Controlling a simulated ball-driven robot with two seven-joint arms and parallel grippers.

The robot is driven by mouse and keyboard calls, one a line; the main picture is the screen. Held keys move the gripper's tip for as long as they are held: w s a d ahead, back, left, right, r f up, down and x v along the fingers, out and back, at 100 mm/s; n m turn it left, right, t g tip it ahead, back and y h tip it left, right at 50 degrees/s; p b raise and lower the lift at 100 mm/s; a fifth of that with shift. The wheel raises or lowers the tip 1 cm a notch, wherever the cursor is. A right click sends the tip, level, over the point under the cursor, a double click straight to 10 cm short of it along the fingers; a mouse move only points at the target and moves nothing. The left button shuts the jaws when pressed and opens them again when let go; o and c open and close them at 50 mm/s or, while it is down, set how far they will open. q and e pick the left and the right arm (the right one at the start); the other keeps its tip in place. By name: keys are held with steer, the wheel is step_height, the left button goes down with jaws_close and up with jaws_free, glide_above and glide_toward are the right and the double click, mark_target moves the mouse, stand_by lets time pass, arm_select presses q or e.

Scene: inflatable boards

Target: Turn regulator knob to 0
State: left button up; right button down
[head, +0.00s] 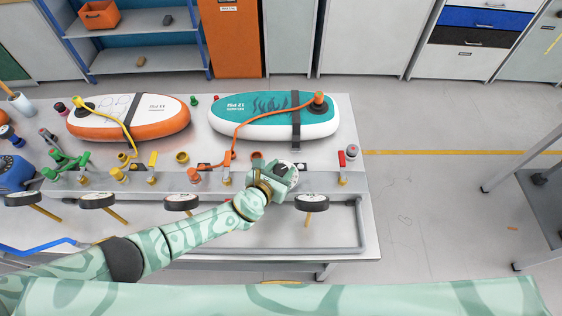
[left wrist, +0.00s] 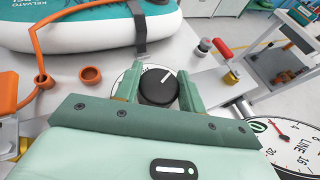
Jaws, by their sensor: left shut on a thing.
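The regulator knob (left wrist: 158,86) is a black round knob with a white pointer line, over a white dial plate. In the left wrist view the line points to the upper right. My left gripper (left wrist: 157,92) has one finger on each side of the knob and is shut on it. In the head view my left gripper (head: 280,175) is at the front rail of the table, and it partly covers the knob. The dial's numbers are mostly hidden by the fingers. My right gripper does not show.
A teal and white inflatable board (head: 262,115) and an orange and white one (head: 125,120) lie behind the rail. An orange hose (head: 262,122) runs to the teal board. Gauges, including one at right (head: 311,203), line the front. A red-handled valve (left wrist: 221,50) stands right of the knob.

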arm_select(q)
steer(key=shift+r+n+t+y+p, duration=0.1)
steer(key=shift+n+t+y+p, duration=0.4)
steer(key=shift+n+y, duration=0.6)
steer(key=shift+w, duration=0.1)
steer(key=o, duration=1)
steer(key=shift+s+a+r, duration=0.1)
steer(key=shift+s+r, duration=0.05)
steer(key=shift+s, duration=0.2)
steer(key=p+v, duration=0.2)
steer(key=v, duration=0.3)
steer(key=shift+s+r+p, duration=0.2)
steer(key=shift+p, duration=0.2)
steer(key=p+v, duration=0.1)
steer(key=v, duration=0.9)
steer(key=shift+f, duration=0.2)
